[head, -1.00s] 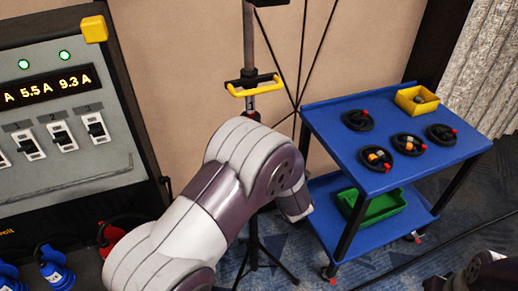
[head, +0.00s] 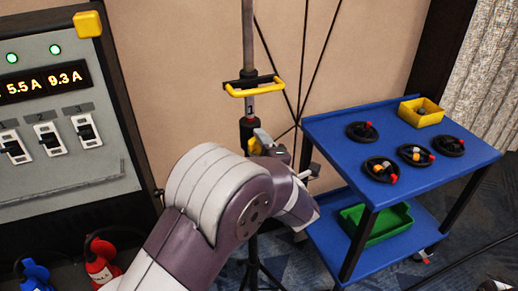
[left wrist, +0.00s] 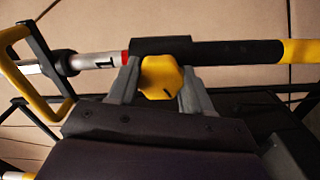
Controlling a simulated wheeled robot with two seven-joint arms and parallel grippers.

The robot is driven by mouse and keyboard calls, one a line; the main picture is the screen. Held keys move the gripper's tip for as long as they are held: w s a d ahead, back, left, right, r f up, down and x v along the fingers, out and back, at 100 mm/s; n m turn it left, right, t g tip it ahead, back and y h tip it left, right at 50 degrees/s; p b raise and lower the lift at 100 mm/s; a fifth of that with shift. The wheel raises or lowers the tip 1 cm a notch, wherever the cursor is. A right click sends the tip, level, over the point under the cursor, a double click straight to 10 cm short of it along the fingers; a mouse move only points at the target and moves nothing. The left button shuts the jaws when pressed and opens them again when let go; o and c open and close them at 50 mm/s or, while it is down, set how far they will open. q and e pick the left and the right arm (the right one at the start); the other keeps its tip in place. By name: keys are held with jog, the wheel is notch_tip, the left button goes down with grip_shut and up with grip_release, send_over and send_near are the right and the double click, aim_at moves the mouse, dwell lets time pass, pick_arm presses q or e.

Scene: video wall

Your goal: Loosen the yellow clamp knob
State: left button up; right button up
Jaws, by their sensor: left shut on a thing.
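The yellow clamp knob (left wrist: 161,77) sits on the dark collar of a stand pole (left wrist: 95,62) in the left wrist view. My left gripper (left wrist: 158,84) has one finger on each side of the knob and is shut on it. In the head view, my left gripper (head: 263,142) is at the stand pole (head: 248,40), below its yellow handle (head: 255,86). My right gripper is not in view.
A blue cart (head: 440,178) stands at the right with several coiled cables, a yellow bin (head: 420,111) and a green bin (head: 383,222). A switch panel (head: 60,180) is at the left. Thin dark rods run behind the pole.

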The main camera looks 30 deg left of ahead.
pick_arm(q)
jog(key=shift+f, duration=0.1)
jog(key=o, duration=1)
jog(key=shift+o, duration=0.2)
jog(key=v, duration=1.2)
jog(key=shift+s+d, duration=0.25)
